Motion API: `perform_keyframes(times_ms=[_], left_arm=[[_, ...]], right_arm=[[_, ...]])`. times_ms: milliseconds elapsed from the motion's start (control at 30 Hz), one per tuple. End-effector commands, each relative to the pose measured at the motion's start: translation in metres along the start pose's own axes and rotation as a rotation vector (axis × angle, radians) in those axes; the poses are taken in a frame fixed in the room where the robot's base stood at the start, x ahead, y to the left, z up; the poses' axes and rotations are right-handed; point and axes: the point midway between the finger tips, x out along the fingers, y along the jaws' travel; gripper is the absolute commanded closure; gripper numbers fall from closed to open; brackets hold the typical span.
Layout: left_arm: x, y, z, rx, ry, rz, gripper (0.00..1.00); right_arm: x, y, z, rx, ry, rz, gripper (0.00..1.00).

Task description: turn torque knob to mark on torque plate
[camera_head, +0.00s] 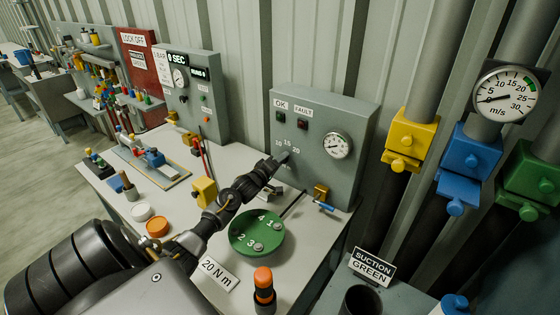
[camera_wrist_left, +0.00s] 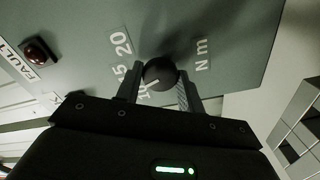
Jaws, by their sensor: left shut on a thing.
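The torque knob (camera_wrist_left: 160,72) is a dark round knob on the grey control box (camera_head: 312,180). My left gripper (camera_head: 277,160) reaches the front of this box. In the left wrist view my left gripper (camera_wrist_left: 160,88) has its two fingers on opposite sides of the knob, shut on it. The scale numbers 10, 15 and 20 (camera_wrist_left: 122,42) curve around the knob, with "N m" on its other side. A pale line shows near the knob's lower edge by the 10; its exact pointing is hard to tell. The torque plate (camera_head: 219,273) lies on the table and reads "20 N m". My right gripper is out of view.
An orange-topped tool (camera_head: 264,285) stands near the table's front edge. The box carries OK and FAULT lamps and a round gauge (camera_head: 337,146). Yellow, blue and green valves are at right.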

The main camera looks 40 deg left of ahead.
Motion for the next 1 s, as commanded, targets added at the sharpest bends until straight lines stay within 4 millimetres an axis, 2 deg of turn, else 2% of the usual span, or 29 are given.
perform_keyframes(times_ms=[700,1000], left_arm=[[-0.0003,-0.0019,0.0012,0.678,-0.003,-0.002,0.85],[-0.0004,-0.0024,0.0011,0.917,-0.004,-0.002,0.85]], right_arm=[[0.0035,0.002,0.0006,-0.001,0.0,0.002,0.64],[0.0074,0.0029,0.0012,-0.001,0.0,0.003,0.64]])
